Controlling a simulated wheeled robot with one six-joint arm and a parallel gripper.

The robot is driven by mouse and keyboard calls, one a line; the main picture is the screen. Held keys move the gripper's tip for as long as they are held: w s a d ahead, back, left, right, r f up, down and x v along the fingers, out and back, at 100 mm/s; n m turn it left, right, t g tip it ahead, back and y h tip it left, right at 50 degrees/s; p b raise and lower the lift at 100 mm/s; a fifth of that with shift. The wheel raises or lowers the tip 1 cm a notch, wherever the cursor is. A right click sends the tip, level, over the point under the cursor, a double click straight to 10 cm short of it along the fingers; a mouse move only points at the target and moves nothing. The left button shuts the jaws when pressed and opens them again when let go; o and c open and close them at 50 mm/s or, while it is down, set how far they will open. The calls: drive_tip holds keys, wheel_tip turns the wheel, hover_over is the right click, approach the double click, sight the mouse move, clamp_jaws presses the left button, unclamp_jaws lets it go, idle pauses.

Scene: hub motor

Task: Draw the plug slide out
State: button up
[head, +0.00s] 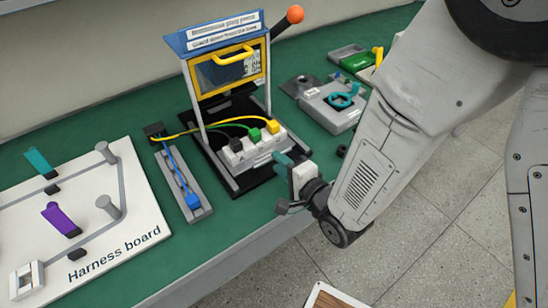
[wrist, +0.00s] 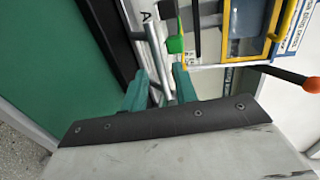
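The plug slide (head: 252,148) is a pale block in the black-based press fixture, with black, green and yellow plugs and their cables on it. A grey bar handle (wrist: 153,50) runs along its front in the wrist view. My gripper (head: 287,161) is at the front right of the slide. In the wrist view its teal fingers (wrist: 162,88) are apart, with the near end of the grey bar appearing between them. Whether either finger touches the bar cannot be told. The green plug (wrist: 175,44) shows just beyond. In the head view my gripper partly hides the bar's right end.
The fixture has a yellow-framed window guard (head: 228,72) and an orange-knobbed lever (head: 295,14). A grey holder with a blue plug (head: 193,200) stands left, beside the harness board (head: 135,215). A grey unit with a teal handle (head: 343,100) stands right. The bench's front edge is close.

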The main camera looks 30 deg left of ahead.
drive_tip(key=shift+v, duration=2)
drive_tip(key=shift+a, duration=0.1)
